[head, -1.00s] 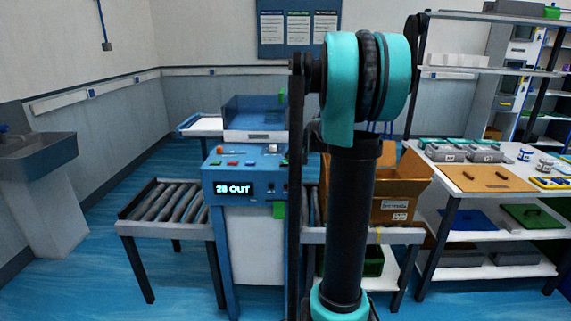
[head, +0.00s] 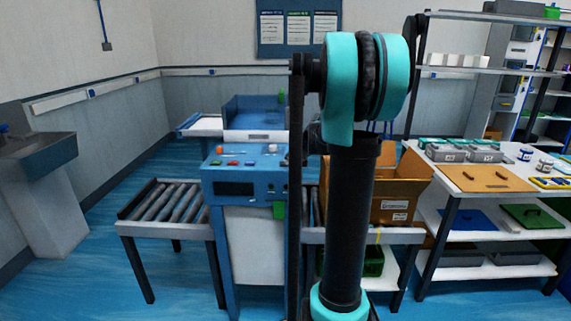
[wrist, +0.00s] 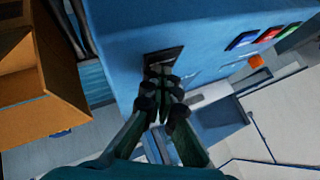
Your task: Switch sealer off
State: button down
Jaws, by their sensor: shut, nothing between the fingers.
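The blue sealer (head: 245,172) stands left of centre in the head view. Its display (head: 234,189) is dark. Its panel has small coloured buttons and a white knob. In the wrist view the blue housing (wrist: 205,35) fills the top, with blue, red and green buttons (wrist: 268,35) at the upper right. My gripper (wrist: 160,82) is shut and empty. Its fingertips are at a small dark switch plate (wrist: 163,60) on the housing and cover part of it. I cannot tell whether they touch it. In the head view my arm hides the gripper.
A roller conveyor (head: 165,205) stands left of the sealer. An open cardboard box (head: 385,195) sits to its right, and shows at the left in the wrist view (wrist: 40,95). A workbench (head: 480,175) with grey bins stands farther right. A sink (head: 38,155) is at far left.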

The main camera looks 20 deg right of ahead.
jog(key=shift+r, duration=0.45)
jog(key=shift+r, duration=2.95)
jog(key=s+a+f+n+g+h, duration=0.1)
jog(key=s+a+f, duration=0.2)
jog(key=s+f, duration=0.4)
jog(key=s+a+f+n+g, duration=0.2)
jog(key=s+f, duration=0.6)
jog(key=s, duration=0.8)
jog(key=s+a+f+n+g+h, duration=0.1)
jog(key=s+a+f+n, duration=0.1)
jog(key=s+a+f, duration=0.3)
jog(key=s+f, duration=0.3)
jog(key=s, duration=0.4)
jog(key=shift+s+a+f+h, duration=0.15)
jog(key=shift+s+a+h, duration=0.05)
jog(key=shift+a+h, duration=0.15)
